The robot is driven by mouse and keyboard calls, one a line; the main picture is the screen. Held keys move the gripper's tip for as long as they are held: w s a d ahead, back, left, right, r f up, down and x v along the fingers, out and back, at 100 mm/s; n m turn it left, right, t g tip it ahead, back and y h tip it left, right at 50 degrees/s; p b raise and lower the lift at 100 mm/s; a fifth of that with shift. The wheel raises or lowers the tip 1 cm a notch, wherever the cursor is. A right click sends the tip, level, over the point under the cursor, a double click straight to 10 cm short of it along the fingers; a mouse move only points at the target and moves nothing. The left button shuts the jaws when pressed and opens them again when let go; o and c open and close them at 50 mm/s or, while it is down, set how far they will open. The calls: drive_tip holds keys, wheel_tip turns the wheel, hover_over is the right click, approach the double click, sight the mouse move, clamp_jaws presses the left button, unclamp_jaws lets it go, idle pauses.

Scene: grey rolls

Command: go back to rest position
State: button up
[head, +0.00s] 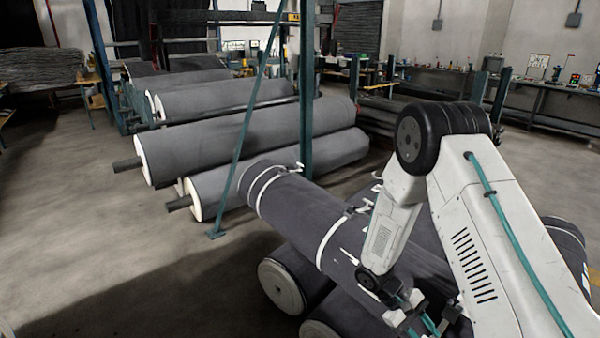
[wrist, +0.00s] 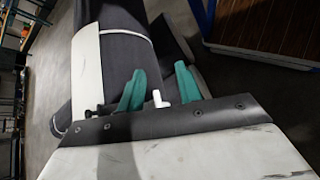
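My gripper (wrist: 158,88) shows two teal fingers spread apart in the wrist view, with a gap between them. A small white piece (wrist: 161,99) shows in that gap; I cannot tell whether it is part of the gripper or touches the fingers. In the head view my white arm reaches down from the right, bent at a black joint, and my gripper (head: 422,318) is low at the bottom edge, partly hidden by the arm. It is over or beside a stack of dark grey rolls (head: 292,213); contact with them is unclear.
Larger grey rolls (head: 240,132) lie on a rack at the back left, with a teal post (head: 306,90) and slanted brace in front. Workbenches (head: 540,100) line the back right. The floor (head: 100,220) at left is clear. A brown slatted surface (wrist: 265,25) shows in the wrist view.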

wheel_tip(320, 180, up, 14)
drive_tip(key=s+a+r+m+y, duration=0.1)
drive_tip(key=s+a+m+y, duration=0.1)
drive_tip(key=s+y, duration=0.1)
drive_tip(key=s+a+r+m+t+y, duration=0.1)
drive_tip(key=s+r+t, duration=0.3)
drive_tip(key=s+r, duration=0.4)
drive_tip(key=s+a+r+m+t+y, duration=0.1)
drive_tip(key=s+a+r+t+y, duration=0.2)
drive_tip(key=s+r, duration=0.6)
wheel_tip(320, 180, up, 7)
drive_tip(key=shift+r+m+t+y, duration=0.15)
drive_tip(key=shift+m+t+y, duration=0.15)
drive_tip(key=shift+t+y, duration=0.3)
drive_tip(key=shift+s, duration=0.1)
